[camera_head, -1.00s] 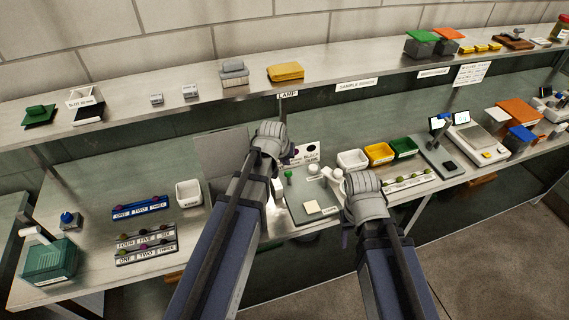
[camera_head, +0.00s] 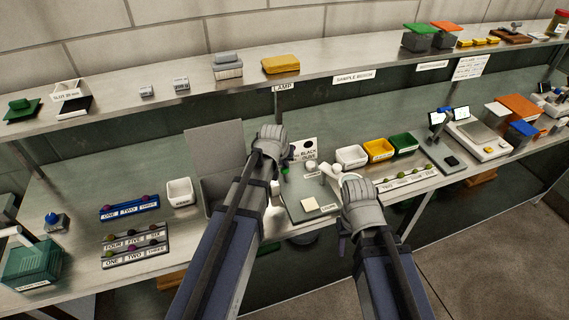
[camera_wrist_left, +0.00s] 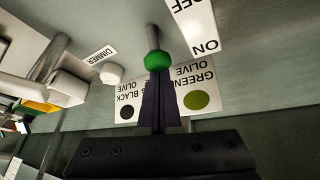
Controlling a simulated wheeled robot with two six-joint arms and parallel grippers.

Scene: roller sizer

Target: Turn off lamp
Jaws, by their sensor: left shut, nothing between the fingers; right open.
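The lamp switch lever with a green ball tip (camera_wrist_left: 157,62) stands in the left wrist view beside a card (camera_wrist_left: 196,27) reading OFF and ON, upside down. My left gripper (camera_wrist_left: 158,80) is shut and empty, its fingertips at the green ball; whether they touch it I cannot tell. In the head view, my left gripper (camera_head: 274,165) is over the left side of the grey panel (camera_head: 302,205), largely hiding the lever. A white dimmer knob (camera_wrist_left: 112,73) is left of the lever.
A LAMP label (camera_head: 284,88) is on the upper shelf edge. A card with olive dots (camera_wrist_left: 197,98) is behind the lever. White (camera_head: 351,156), yellow (camera_head: 378,149) and green (camera_head: 403,143) bins stand to the right. A white bin (camera_head: 180,191) stands left.

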